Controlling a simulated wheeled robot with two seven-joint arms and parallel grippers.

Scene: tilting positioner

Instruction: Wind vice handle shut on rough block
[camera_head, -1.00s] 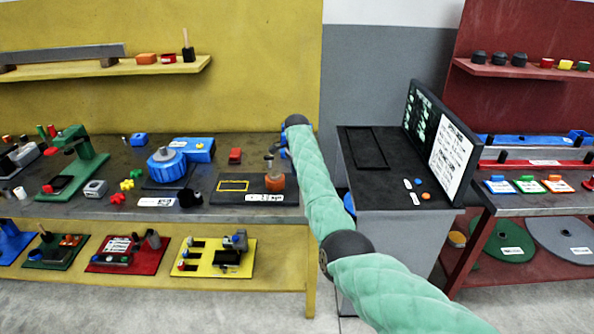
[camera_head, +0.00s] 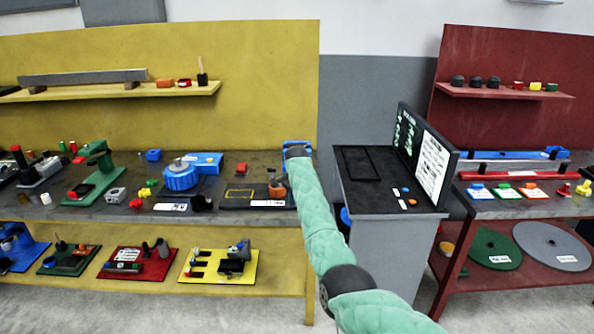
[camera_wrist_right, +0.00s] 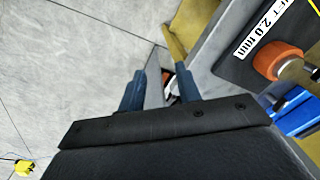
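My right gripper (camera_head: 297,146) is at the right end of the yellow bench, mostly hidden by my own forearm and wrist. In the right wrist view its two dark blue fingers (camera_wrist_right: 160,88) stand apart with nothing held between them. I cannot surely pick out the vice, its handle or the rough block. A grey and black device with a red-topped part (camera_head: 30,170) stands at the bench's left end, too small to identify. My left gripper is not in view.
A blue round positioner (camera_head: 182,176) and a black plate with an orange knob (camera_head: 277,188) are on the bench; the knob (camera_wrist_right: 278,60) also shows in the wrist view. A dark console (camera_head: 385,185) stands right of my arm. Grey floor lies in front.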

